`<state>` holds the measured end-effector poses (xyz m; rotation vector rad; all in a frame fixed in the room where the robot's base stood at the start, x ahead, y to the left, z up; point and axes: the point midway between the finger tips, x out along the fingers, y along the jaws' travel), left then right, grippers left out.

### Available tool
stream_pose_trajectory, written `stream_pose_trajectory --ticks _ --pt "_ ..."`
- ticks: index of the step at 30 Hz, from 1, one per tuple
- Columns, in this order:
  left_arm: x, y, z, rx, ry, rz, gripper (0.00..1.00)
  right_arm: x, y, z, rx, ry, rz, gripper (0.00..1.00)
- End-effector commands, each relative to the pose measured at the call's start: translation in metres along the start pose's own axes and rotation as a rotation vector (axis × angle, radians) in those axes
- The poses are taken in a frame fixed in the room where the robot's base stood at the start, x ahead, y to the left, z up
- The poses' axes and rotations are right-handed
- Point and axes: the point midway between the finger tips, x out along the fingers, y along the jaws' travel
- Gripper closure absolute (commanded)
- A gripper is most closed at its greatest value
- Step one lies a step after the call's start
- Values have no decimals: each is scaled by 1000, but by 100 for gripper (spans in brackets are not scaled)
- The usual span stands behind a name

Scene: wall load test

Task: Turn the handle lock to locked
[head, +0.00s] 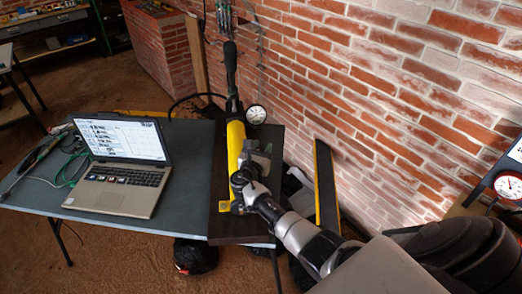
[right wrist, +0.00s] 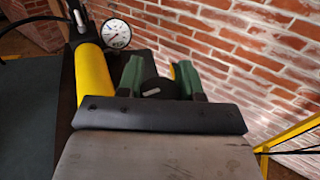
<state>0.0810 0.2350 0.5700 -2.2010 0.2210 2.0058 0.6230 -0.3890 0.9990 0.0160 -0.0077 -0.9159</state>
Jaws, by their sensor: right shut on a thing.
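A yellow hand pump (head: 236,145) with a long black handle (head: 231,70) lies on a dark board at the right end of the table. In the right wrist view, a round black knob (right wrist: 152,88) with a pale pointer mark, which looks like the handle lock, sits just right of the pump's yellow body (right wrist: 92,78). My right gripper (head: 262,150) reaches in over the pump's right side. Its green fingers (right wrist: 160,76) stand on either side of the knob, shut on it. The fingertips are partly hidden in the head view. My left gripper is not in view.
An open laptop (head: 122,165) stands on the table (head: 185,215), with cables at its left. A pressure gauge (head: 256,114) stands by the pump. The brick wall (head: 370,90) rises close on the right, with a yellow-edged bar (head: 326,185) before it.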

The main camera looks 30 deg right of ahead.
Motion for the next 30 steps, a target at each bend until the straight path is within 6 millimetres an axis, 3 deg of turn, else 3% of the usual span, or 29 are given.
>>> stream_pose_trajectory --ticks 18,19,23,30 --pt "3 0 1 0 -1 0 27 1 0 3 3 -4 -41 88" --pt "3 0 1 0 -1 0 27 1 0 3 3 -4 -40 61" --pt "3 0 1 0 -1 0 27 0 0 2 2 -3 -40 41" --pt "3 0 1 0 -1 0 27 0 0 1 0 -2 -40 39"
